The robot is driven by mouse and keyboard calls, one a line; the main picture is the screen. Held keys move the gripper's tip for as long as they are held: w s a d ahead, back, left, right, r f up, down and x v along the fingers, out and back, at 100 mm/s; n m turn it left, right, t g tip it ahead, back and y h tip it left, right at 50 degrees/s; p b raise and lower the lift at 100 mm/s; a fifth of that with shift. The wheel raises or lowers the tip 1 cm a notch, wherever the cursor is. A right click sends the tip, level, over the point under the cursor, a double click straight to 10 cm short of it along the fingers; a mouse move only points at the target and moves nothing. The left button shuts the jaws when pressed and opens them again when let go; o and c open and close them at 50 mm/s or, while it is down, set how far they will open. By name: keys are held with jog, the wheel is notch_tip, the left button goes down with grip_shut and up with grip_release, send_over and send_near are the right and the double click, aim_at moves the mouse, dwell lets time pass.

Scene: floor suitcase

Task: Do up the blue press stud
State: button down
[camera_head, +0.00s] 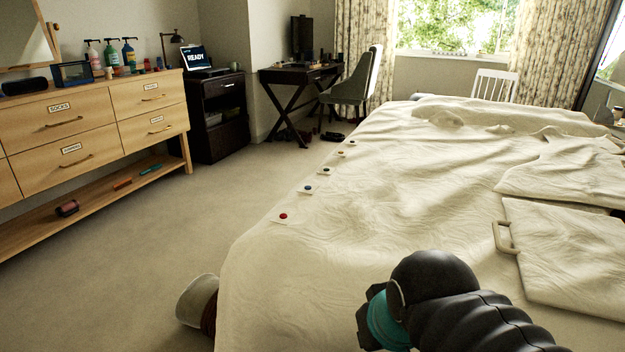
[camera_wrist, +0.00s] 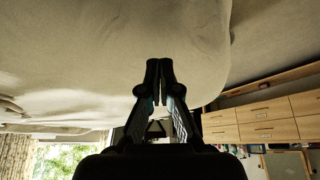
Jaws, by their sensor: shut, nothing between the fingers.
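A row of small round studs on pale tabs runs along the left edge of the cream bed cover. The stud that looks blue (camera_head: 308,188) is second from the near end, just beyond the red stud (camera_head: 283,216). Whether it is done up is too small to tell. My gripper (camera_wrist: 159,62) is shut and empty in the wrist view, its fingertips together in front of the pale cloth. In the head view only my dark arm shows at the bottom, nearer than the studs; the fingers are hidden there. No stud shows clearly in the wrist view.
The bed (camera_head: 400,190) fills the middle and right. A folded cloth panel with a handle (camera_head: 502,238) lies at the right. A wooden dresser (camera_head: 90,130) stands at the left. Carpet between dresser and bed is clear, apart from a pale cylindrical object (camera_head: 197,298) by the near bed corner.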

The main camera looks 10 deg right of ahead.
jog(key=w+r+n+y, duration=0.1)
jog(key=w+r, duration=0.3)
jog(key=w, duration=0.4)
jog(key=w+r+n+g+y+p, duration=0.1)
jog(key=w+r+n, duration=0.1)
jog(key=w+r, duration=0.45)
jog(key=w+r+n+y, duration=0.1)
jog(key=w+r, duration=0.2)
jog(key=w, duration=0.7)
jog(key=w+d+f+n+y+p, duration=0.1)
jog(key=w+d+n+y, duration=0.1)
jog(key=w, duration=1)
jog(key=w+d+f+n+y+p, duration=0.1)
jog(key=w+d+n, duration=0.4)
jog(key=w, duration=0.8)
jog(key=shift+d+f+y, duration=0.35)
jog(key=shift+d+y, duration=0.1)
jog(key=shift+y, duration=0.45)
jog(key=shift+w+f, duration=0.1)
jog(key=shift+w, duration=0.05)
send_near(303, 187)
jog(key=a, duration=0.1)
jog(key=w+a, duration=0.1)
jog(key=a, duration=0.1)
jog(key=shift+w+r, duration=0.3)
notch_tip(303, 187, down, 3)
jog(key=shift+w+a+f, duration=0.1)
jog(key=shift+f, duration=0.55)
